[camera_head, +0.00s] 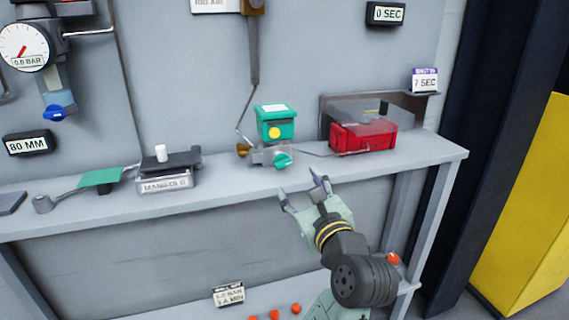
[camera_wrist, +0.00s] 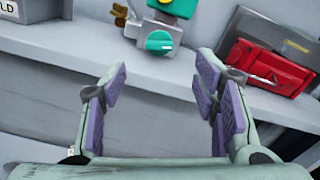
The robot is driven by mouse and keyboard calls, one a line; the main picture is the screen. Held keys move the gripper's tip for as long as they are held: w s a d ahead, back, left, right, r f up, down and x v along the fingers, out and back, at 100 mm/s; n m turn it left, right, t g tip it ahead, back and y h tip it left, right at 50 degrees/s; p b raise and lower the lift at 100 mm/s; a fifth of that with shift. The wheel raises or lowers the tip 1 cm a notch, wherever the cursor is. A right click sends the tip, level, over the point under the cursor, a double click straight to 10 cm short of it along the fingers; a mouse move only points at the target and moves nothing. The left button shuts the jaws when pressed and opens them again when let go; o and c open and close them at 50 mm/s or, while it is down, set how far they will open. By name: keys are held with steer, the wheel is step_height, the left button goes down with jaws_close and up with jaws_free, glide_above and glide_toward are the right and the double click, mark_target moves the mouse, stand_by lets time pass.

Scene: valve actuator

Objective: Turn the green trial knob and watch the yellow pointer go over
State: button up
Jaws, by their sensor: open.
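The green trial knob (camera_head: 282,160) sits on the front of a small grey valve block (camera_head: 262,154) on the shelf; the knob also shows in the wrist view (camera_wrist: 159,41). A green box (camera_head: 276,127) with a yellow round spot (camera_head: 275,132) stands on top of the block. I cannot make out a separate yellow pointer. My gripper (camera_head: 303,192) is open and empty, in front of the shelf, below and slightly right of the knob. In the wrist view the purple-padded fingers (camera_wrist: 163,90) are spread wide, with the knob beyond them and between them.
A red box (camera_head: 363,137) under a clear cover stands right of the valve, with a thin rod between them. A MANIFOLD block (camera_head: 168,172) sits to the left. The grey shelf (camera_head: 225,187) has a front edge near my gripper. A yellow cabinet (camera_head: 530,215) stands far right.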

mark_target(284, 164)
steer(key=shift+m, duration=0.3)
steer(key=p+x, duration=0.2)
steer(key=x, duration=0.8)
steer(key=shift+w+a+f, duration=0.15)
steer(key=shift+w, duration=0.25)
steer(key=shift+c, duration=0.4)
